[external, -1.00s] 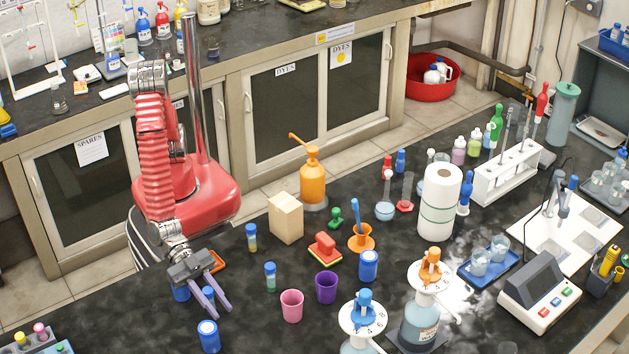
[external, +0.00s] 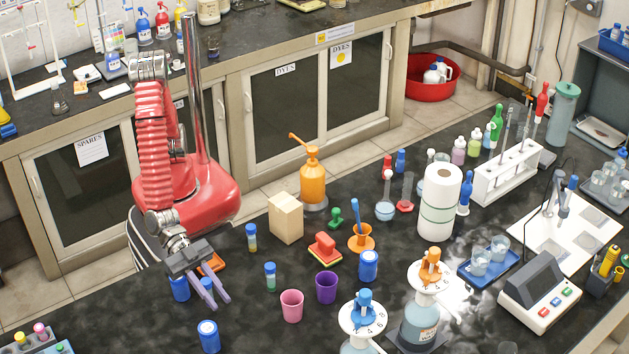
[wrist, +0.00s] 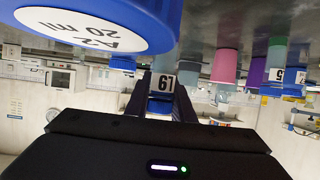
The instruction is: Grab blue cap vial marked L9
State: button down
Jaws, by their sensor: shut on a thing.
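The vial marked L9 (wrist: 162,83) shows upside down in the wrist view, with its blue cap (wrist: 160,105) toward the bottom of the picture. It stands between the two fingers of my gripper (wrist: 158,98). In the external view my gripper (external: 218,304) is at the front left of the dark bench, fingers pointing down and toward the camera. It is shut on the vial, which the fingers mostly hide there. I cannot tell whether the vial's base touches the bench.
A blue-lidded jar (external: 208,336) stands just in front of my gripper, another (external: 179,289) behind its left. Pink (external: 291,306) and purple (external: 326,287) cups and a blue-capped vial (external: 270,276) stand to the right. A blue lid marked A2 20 ml (wrist: 95,25) looms close in the wrist view.

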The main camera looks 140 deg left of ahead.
notch_tip(320, 180, up, 6)
jog(key=shift+r, duration=0.25)
